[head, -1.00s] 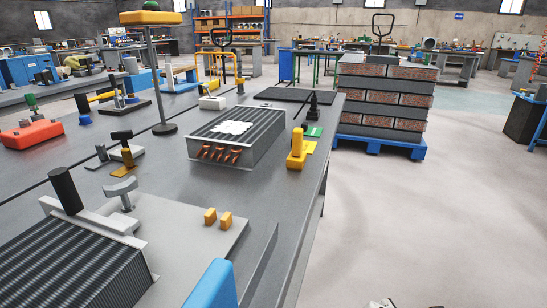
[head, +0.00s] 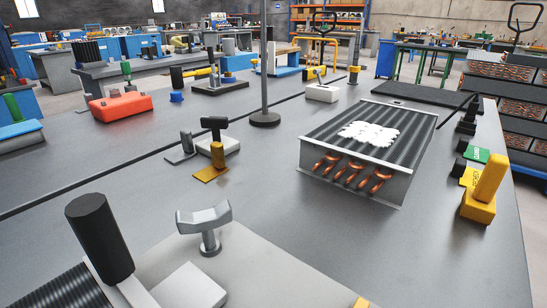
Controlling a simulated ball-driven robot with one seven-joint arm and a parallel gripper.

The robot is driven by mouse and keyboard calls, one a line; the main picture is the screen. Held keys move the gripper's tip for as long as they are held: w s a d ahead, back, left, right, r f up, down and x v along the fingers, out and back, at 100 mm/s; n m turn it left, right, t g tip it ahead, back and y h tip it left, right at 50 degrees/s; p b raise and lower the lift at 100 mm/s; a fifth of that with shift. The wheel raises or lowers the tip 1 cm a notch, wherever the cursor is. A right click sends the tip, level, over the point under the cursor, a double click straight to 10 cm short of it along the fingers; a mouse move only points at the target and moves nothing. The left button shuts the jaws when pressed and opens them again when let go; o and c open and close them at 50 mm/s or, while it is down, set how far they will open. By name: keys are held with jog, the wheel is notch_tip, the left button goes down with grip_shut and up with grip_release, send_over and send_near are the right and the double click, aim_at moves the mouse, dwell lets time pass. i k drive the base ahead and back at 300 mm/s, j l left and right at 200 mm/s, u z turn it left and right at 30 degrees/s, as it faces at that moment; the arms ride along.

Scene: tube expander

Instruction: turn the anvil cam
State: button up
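No part is labelled as the anvil cam, so I cannot tell for certain which one it is. A grey T-shaped knob (head: 205,222) stands upright on a short stem at the lower left, on a pale plate (head: 255,262). Beside it, a black cylindrical grip (head: 98,238) rises from a fixture that the bottom edge cuts off. Farther back, a black-topped brass piece (head: 216,150) stands on a brass foot. A finned coil block (head: 408,186) with copper tube bends (head: 353,172) rests at the right of the bench. My gripper is not in view.
The grey bench top (head: 300,255) has free room around the knob and the coil. A yellow lever block (head: 480,205) stands near its right edge. A pole on a round foot (head: 265,119) rises behind. A red case (head: 120,107) lies at the back left.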

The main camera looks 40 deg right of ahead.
aim_at(210, 50)
jog(key=i+l, duration=0.15)
jog(key=l, duration=0.15)
jog(key=i+l, duration=0.15)
jog(key=l, duration=0.45)
jog(key=i+l, duration=0.15)
jog(key=l, duration=0.3)
